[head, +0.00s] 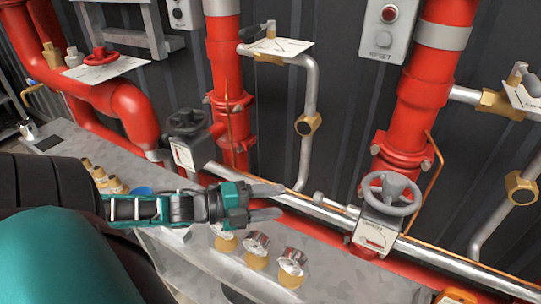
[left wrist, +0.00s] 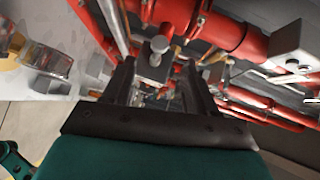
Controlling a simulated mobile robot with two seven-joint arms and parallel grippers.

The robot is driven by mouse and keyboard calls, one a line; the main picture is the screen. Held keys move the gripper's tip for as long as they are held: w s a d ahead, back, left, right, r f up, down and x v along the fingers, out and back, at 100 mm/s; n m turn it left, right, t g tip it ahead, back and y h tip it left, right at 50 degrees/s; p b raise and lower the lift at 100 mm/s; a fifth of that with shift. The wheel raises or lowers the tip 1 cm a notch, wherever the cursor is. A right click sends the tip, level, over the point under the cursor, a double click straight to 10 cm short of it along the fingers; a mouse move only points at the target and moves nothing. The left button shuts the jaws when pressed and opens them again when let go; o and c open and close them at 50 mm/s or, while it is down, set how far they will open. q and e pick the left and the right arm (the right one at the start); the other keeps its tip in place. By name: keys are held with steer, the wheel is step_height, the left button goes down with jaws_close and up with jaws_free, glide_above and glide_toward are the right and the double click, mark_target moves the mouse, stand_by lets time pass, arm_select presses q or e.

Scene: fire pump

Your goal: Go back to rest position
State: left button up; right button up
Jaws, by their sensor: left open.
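My left gripper (head: 270,202) reaches in from the left in the head view, above the grey metal bench. Its two fingers are apart and nothing shows between them. In the left wrist view the open fingers (left wrist: 160,92) point toward red pipes and a grey fitting. The grey handwheel valve (head: 389,195) stands to the right of the gripper, apart from it. A darker valve (head: 188,124) stands behind and left of the gripper. My right gripper does not show in either view.
The grey bench (head: 190,258) carries several brass-and-steel fittings (head: 256,249) just below the gripper. Thick red pipes (head: 228,75) rise along the dark corrugated wall (head: 340,90). A thin silver pipe (head: 310,100) and a grey RESET box (head: 387,30) are farther back.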

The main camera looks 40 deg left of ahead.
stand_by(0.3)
arm_select(q)
steer(key=s+d+f+n+g+y, duration=0.3)
steer(key=d+f+n+y, duration=0.3)
steer(key=n, duration=0.5)
steer(key=s+d+r+n+g+y, duration=0.1)
steer(key=s+d+n+g+y, duration=0.1)
steer(key=s+d+n+g, duration=0.65)
steer(key=w+d+f+t+h, duration=0.1)
steer(key=w+f+t, duration=0.4)
steer(key=f+t, duration=0.3)
steer(key=shift+f+h, duration=0.3)
steer(key=shift+f, duration=0.1)
steer(key=shift+n, duration=0.25)
stand_by(0.3)
stand_by(1.8)
